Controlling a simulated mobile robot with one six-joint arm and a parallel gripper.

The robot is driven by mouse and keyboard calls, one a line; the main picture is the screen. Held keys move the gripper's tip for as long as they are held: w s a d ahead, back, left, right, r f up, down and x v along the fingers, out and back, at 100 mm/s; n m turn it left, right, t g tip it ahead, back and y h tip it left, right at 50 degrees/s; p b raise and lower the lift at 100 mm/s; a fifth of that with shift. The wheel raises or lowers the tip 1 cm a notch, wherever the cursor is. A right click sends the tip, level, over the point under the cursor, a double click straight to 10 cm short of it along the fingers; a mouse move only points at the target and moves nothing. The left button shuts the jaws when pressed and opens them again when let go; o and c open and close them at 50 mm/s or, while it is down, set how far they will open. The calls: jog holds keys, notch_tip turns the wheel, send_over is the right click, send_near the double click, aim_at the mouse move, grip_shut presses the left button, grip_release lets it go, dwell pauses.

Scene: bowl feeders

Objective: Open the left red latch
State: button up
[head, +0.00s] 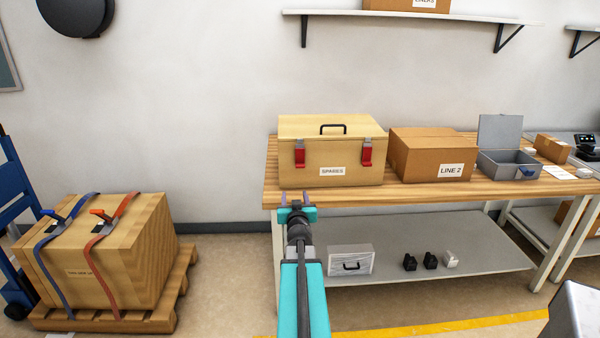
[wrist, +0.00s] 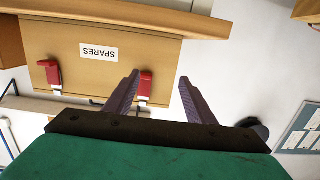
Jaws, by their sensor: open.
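The left red latch (head: 300,153) sits on the front of a wooden box (head: 333,153) labelled SPARES, which stands on the table (head: 400,193). A matching right red latch (head: 366,153) is on the same front face. My gripper (head: 297,198) is in front of the table edge, below and in front of the left latch. The wrist view is upside down. There the left latch (wrist: 146,84) shows close to one fingertip of my open, empty gripper (wrist: 160,77), and the right latch (wrist: 50,72) is farther left. Both latches look upright against the box.
A cardboard box (head: 432,155) labelled LINE 2 stands right of the SPARES box, with an open grey metal box (head: 508,160) beyond it. A lower shelf (head: 400,262) holds a small white case (head: 350,259). A strapped crate (head: 115,260) stands on a pallet at left.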

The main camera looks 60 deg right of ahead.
aim_at(301, 167)
jog(key=shift+h, duration=0.5)
jog(key=r, duration=0.1)
jog(key=s+d+r, duration=0.2)
jog(key=r, duration=0.1)
jog(key=shift+s+d, duration=0.1)
jog(key=shift+s, duration=0.05)
jog(key=shift+d, duration=0.15)
jog(key=shift+x, duration=6.8)
